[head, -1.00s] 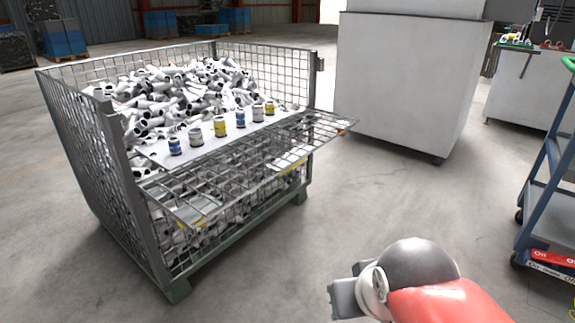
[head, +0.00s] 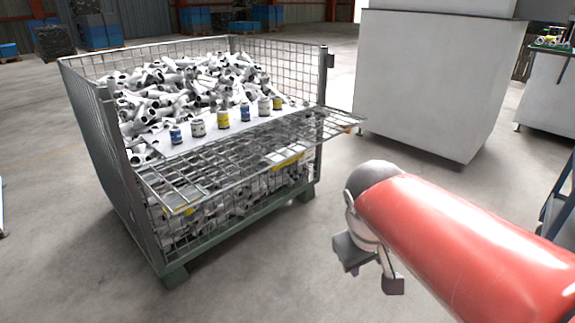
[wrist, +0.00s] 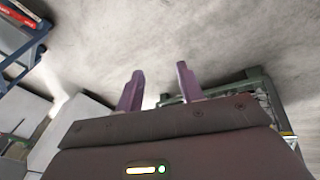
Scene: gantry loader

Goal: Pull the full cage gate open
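The full cage (head: 133,205) is a grey wire-mesh box on a green base, heaped with white pipe pieces (head: 180,85). Its mesh gate (head: 325,127) juts outward from the front at about the height of the load, with yellow marks near its underside. My gripper (head: 368,268) is to the right of the cage and lower in the picture, apart from the gate. In the wrist view its two fingers (wrist: 160,85) are spread with nothing between them. A corner of the cage's green frame (wrist: 250,82) shows beyond the right finger.
A white board (head: 205,138) with several small cans lies over the front of the load. A large white cabinet (head: 435,80) stands behind right. A blue-framed trolley (head: 560,195) is at the right edge. Grey floor (head: 300,260) between the cage and my gripper is clear.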

